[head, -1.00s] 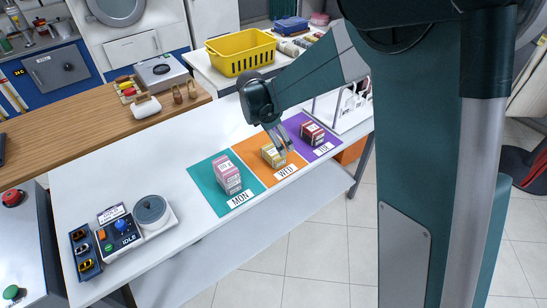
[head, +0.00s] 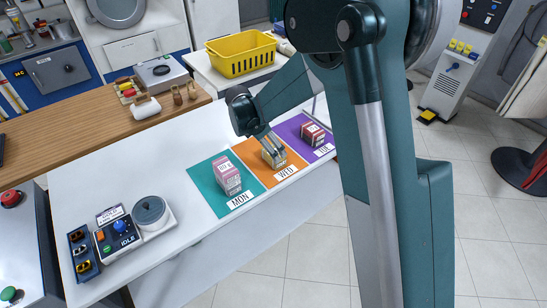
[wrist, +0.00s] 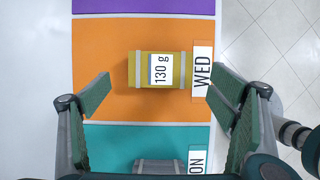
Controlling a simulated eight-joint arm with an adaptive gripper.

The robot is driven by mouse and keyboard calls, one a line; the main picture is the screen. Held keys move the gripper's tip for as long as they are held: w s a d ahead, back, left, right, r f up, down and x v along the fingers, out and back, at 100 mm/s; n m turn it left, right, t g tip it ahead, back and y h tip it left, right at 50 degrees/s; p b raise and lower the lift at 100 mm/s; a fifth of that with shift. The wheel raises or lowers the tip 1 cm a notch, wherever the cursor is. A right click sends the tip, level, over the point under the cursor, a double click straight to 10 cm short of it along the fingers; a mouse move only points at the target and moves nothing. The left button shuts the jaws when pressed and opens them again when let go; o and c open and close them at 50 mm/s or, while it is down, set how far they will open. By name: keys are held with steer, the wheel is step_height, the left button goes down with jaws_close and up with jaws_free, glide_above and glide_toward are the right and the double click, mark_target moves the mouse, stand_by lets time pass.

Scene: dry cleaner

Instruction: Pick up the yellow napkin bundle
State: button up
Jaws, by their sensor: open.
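The yellow napkin bundle (wrist: 181,70) lies on the orange WED mat (wrist: 100,78), with a white label reading 130 g and two pale bands. In the head view the bundle (head: 270,160) is partly hidden by my gripper (head: 268,140). In the wrist view my gripper (wrist: 165,90) is open. Its two fingers stand wide apart on the left and right, and the bundle shows between and a little beyond the fingertips. The jaws hold nothing.
A pink bundle (head: 227,178) sits on the teal MON mat (head: 205,182). A dark red bundle (head: 312,134) sits on the purple mat (head: 291,126). A control box with a round pad (head: 149,211) stands front left. A yellow basket (head: 240,53) is behind.

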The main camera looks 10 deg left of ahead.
steer(key=shift+x, duration=0.75)
steer(key=shift+f, duration=0.1)
steer(key=shift+b+x, duration=0.55)
steer(key=shift+x, duration=2)
steer(key=shift+c, duration=0.7)
steer(key=c, duration=0.9)
